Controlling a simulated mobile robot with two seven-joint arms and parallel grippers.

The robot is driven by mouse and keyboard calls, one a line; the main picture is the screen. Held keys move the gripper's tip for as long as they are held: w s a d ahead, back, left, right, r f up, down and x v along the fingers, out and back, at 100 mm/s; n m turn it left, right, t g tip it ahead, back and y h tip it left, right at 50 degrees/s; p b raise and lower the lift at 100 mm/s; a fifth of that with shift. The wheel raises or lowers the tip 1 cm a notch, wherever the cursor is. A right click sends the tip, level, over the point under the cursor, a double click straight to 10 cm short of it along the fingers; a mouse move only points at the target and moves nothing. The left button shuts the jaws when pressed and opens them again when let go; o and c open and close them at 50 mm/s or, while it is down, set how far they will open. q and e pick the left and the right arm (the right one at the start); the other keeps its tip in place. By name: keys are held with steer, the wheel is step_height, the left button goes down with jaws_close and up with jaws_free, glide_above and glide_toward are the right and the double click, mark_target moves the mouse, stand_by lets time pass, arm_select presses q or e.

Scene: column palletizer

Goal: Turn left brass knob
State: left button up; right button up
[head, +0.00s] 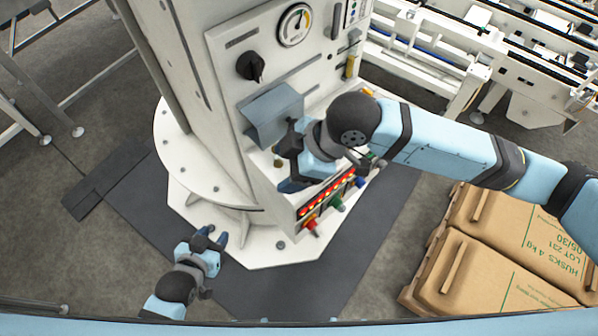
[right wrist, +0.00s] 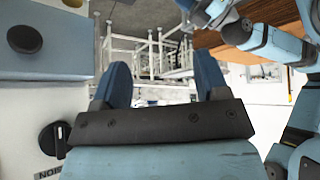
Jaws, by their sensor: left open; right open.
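A small brass knob (head: 277,161) shows on the front of the white column, low on the left below a blue-grey box. My right gripper (head: 284,160) is beside it, and its dark body and arm cover part of the panel. In the right wrist view its two blue fingers (right wrist: 163,78) are spread with nothing between them. I cannot tell whether a finger touches the knob. Another brass-coloured spot (head: 368,92) shows behind my right arm, partly hidden. My left gripper (head: 213,237) is open and empty, low beside the white base plate, away from the panel.
The panel carries a black rotary switch (head: 250,66), a gauge (head: 295,25) and the protruding blue-grey box (head: 272,113). Red lights (head: 318,203) and coloured plugs (head: 337,202) sit lower down. Cartons (head: 500,260) stand at right; conveyors (head: 430,50) are behind.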

steer(key=w+d+f+h, duration=0.1)
steer(key=w+d+h, duration=0.1)
steer(key=w+d, duration=0.5)
steer(key=shift+n+g, duration=0.3)
steer(key=shift+g, duration=0.1)
steer(key=x, duration=0.4)
steer(key=p+x, duration=0.1)
steer(key=x, duration=0.3)
steer(key=p+x, duration=0.1)
steer(key=x, duration=0.4)
steer(key=shift+s+d, duration=0.2)
steer(key=shift+d, duration=0.15)
steer(key=shift+a+f, duration=0.15)
steer(key=shift+f, duration=0.35)
steer(key=shift+c, duration=0.3)
steer(key=c, duration=0.9)
